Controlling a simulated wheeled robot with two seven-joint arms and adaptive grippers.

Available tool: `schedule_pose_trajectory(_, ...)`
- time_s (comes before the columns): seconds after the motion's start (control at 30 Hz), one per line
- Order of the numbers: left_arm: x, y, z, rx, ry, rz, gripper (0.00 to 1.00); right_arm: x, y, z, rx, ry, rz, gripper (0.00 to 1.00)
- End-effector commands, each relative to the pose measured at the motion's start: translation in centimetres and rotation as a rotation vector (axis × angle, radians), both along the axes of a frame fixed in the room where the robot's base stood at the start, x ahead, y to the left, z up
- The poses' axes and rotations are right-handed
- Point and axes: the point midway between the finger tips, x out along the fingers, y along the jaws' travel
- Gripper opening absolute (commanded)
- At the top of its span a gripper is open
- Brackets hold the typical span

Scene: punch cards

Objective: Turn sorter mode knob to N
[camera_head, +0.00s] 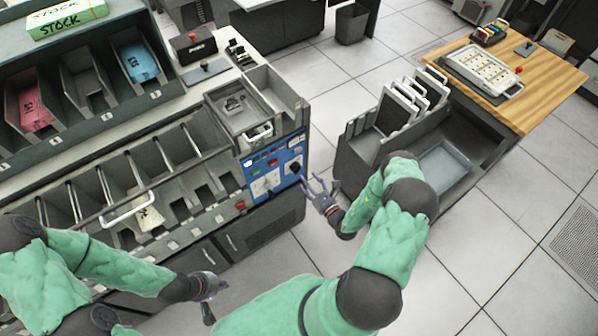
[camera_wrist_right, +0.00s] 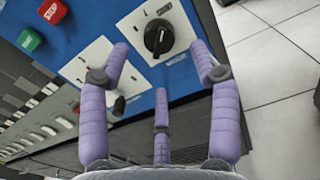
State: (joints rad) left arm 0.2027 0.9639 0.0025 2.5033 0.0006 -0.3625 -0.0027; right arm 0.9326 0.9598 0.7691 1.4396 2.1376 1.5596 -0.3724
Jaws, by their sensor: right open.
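The sorter's blue control panel (camera_head: 279,163) is at the right end of the sorter (camera_head: 170,165). On it, a black rotary knob (camera_wrist_right: 157,40) sits on a white plate; in the head view the knob (camera_head: 294,167) is small and dark. Its plate's markings are too small to read surely. My right gripper (camera_head: 318,187) is open and empty, just right of the panel. In the right wrist view its purple fingers (camera_wrist_right: 160,60) point at the panel, with the knob beyond and between the two outer fingertips, apparently untouched. My left gripper (camera_head: 212,287) hangs low before the sorter, its fingers unclear.
A second white plate with a small black control (camera_wrist_right: 119,104) lies left of the knob. A red stop button (camera_wrist_right: 53,11) and a green button (camera_wrist_right: 30,40) are further left. A grey cart (camera_head: 365,150) stands to the right, with open floor between it and the sorter.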

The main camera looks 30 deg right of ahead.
Motion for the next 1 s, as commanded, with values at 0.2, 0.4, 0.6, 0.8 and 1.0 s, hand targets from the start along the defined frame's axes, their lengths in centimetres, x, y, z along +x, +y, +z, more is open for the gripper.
schedule_pose_trajectory(0.2, 0.0, 0.0, -0.6, 0.0, 0.0, 0.0, 0.0, 3.7, 0.4, 0.0, -0.001, -0.001, 0.003, 0.63)
schedule_pose_trajectory(0.4, 0.0, 0.0, -0.8, 0.0, 0.0, 0.0, 0.0, 5.5, 0.5, 0.0, 0.0, -0.001, 0.003, 0.63)
schedule_pose_trajectory(0.6, 0.0, 0.0, -0.8, 0.0, 0.0, 0.0, 0.0, 6.0, 0.5, 0.0, 0.001, 0.0, 0.002, 0.63)
schedule_pose_trajectory(0.8, 0.0, 0.0, -0.8, 0.0, 0.0, 0.0, 0.0, 6.0, 0.5, 0.0, 0.001, 0.0, 0.002, 0.54)
schedule_pose_trajectory(1.0, 0.0, 0.0, -0.8, 0.0, 0.0, 0.0, 0.0, 5.9, 0.5, 0.0, 0.001, 0.0, 0.002, 0.06)
